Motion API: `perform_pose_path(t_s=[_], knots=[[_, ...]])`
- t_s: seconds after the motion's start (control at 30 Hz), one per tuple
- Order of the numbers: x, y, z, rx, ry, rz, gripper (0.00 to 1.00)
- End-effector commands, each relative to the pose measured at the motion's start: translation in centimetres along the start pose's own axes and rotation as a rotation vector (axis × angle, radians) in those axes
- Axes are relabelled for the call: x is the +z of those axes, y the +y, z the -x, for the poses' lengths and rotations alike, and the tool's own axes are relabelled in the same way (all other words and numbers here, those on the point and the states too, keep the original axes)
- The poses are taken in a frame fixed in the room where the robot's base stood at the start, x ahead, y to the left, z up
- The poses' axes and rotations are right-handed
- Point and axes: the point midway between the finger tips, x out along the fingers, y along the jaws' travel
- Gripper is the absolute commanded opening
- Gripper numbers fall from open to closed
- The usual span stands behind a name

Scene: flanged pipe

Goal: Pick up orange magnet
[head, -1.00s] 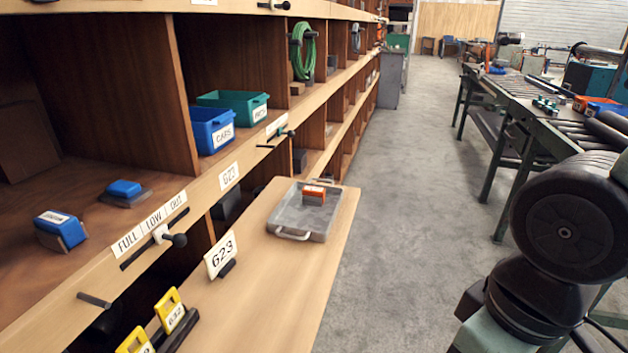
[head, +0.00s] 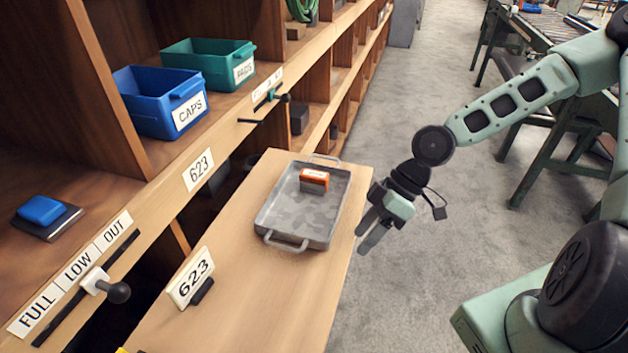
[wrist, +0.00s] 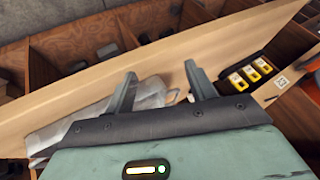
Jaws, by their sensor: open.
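The orange magnet (head: 314,178), an orange-topped block with a grey lower part, sits in the far part of a grey metal tray (head: 290,226) on the wooden board. My gripper (head: 363,238) is just right of the tray, by the board's right edge, apart from the magnet. In the wrist view my gripper (wrist: 160,76) has its two fingers spread with nothing held between them. Part of the grey tray (wrist: 151,92) shows behind the fingers there. I cannot make out the magnet in the wrist view.
The tray has raised walls and handles at its near and far ends. A 623 sign (head: 191,279) stands on the board at left. Blue CAPS bin (head: 160,103) and green PADS bin (head: 208,62) sit on the shelf. Yellow-tagged pieces (wrist: 250,75) show in the wrist view.

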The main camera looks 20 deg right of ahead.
Motion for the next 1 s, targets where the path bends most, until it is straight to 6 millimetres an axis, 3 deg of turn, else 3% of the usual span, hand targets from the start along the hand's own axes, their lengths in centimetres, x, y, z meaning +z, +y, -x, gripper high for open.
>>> perform_pose_path(t_s=[0.1, 0.3, 0.5, 0.63, 1.0], knots=[[-1.1, 3.1, 2.7, 0.074, 0.242, 0.047, 0.55], [-1.5, 7.8, 9.0, 0.288, 0.538, 0.127, 0.55], [-0.9, 10.0, 13.0, 0.432, 0.662, 0.163, 0.55], [-1.4, 10.5, 12.9, 0.451, 0.674, 0.169, 0.55], [-4.4, 12.3, 9.0, 0.447, 0.665, 0.169, 0.55]])
